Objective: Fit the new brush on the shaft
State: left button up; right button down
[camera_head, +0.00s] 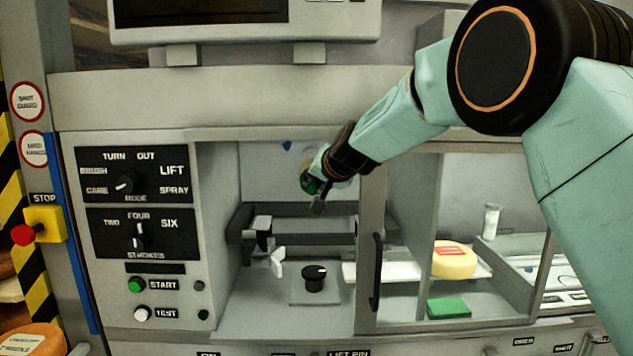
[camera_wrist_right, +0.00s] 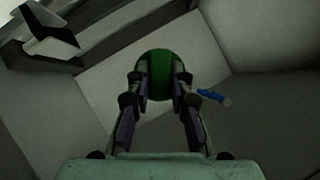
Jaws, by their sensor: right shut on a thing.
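My right gripper (camera_head: 316,186) reaches into the open bay of the machine, near its back wall. In the right wrist view its two fingers are shut on a round green thing (camera_wrist_right: 158,65), which looks like the brush. The fingers grip it from both sides and it extends beyond their tips. In the head view only a little dark green shows beside the gripper. The shaft cannot be made out clearly; gripper and green thing may cover it. A small blue piece (camera_head: 287,146) is on the back wall; it also shows right of the fingers in the wrist view (camera_wrist_right: 210,95). My left gripper is out of view.
Below the gripper are a dark bracket (camera_head: 243,228), a white paddle (camera_head: 277,262) and a black knob (camera_head: 314,278). A framed guard with a dark handle (camera_head: 377,270) borders the bay's right. Beyond lie a cheese wheel (camera_head: 454,260) and a green block (camera_head: 448,308).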

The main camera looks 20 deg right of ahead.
jog(key=shift+w+d+r+p, duration=0.1)
jog(key=shift+w+d+p, duration=0.05)
jog(key=shift+w+p, duration=0.3)
jog(key=shift+w+d+p, duration=0.15)
jog(key=shift+w+p, duration=0.2)
jog(key=shift+w, duration=0.15)
jog(key=c, duration=1.1)
grip_release()
jog(key=shift+f, duration=0.2)
